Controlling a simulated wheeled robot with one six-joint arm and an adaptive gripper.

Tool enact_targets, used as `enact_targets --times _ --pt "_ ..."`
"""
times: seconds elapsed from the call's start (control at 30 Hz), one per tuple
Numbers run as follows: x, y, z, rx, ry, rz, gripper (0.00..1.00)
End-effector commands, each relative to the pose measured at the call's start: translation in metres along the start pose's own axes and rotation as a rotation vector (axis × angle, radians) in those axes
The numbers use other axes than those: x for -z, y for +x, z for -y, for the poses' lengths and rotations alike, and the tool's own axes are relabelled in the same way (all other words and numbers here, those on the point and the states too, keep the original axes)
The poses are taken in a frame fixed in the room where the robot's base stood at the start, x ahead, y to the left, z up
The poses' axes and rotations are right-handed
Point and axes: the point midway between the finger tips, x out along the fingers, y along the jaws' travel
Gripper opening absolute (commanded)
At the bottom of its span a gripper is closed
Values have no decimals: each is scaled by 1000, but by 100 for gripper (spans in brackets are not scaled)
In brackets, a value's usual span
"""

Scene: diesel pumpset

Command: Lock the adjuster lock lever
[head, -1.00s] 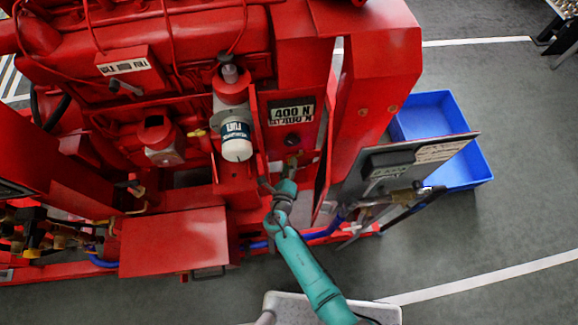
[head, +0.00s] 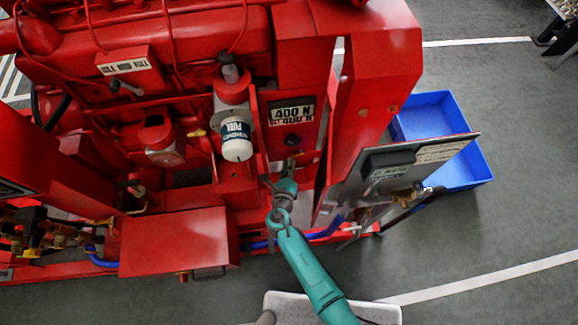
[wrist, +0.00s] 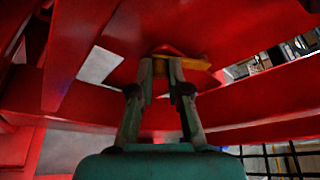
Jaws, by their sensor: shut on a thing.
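The adjuster lock lever appears to be the yellow-orange bar (wrist: 190,62) at my fingertips in the wrist view. It runs to the right past the right finger, in front of red metal. My gripper (wrist: 160,68) is shut on it, with the two fingers close together at the tips. In the head view my gripper (head: 273,182) is at the red frame below the 400 N label plate (head: 291,112). The lever's far end and pivot are hard to make out.
A grey panel (head: 400,175) stands at the right, in front of a blue crate (head: 435,120). Red metal closely surrounds my fingers. The floor at the right is open.

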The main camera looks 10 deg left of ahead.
Motion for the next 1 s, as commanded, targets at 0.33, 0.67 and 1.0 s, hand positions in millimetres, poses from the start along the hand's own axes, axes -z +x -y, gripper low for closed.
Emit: enact_targets --times 0.33,0.67,1.0 --pt "-13 -5 9 -102 252 2 0" --pt "-20 -7 16 -173 423 3 0" --pt "-22 -8 18 -198 479 3 0"
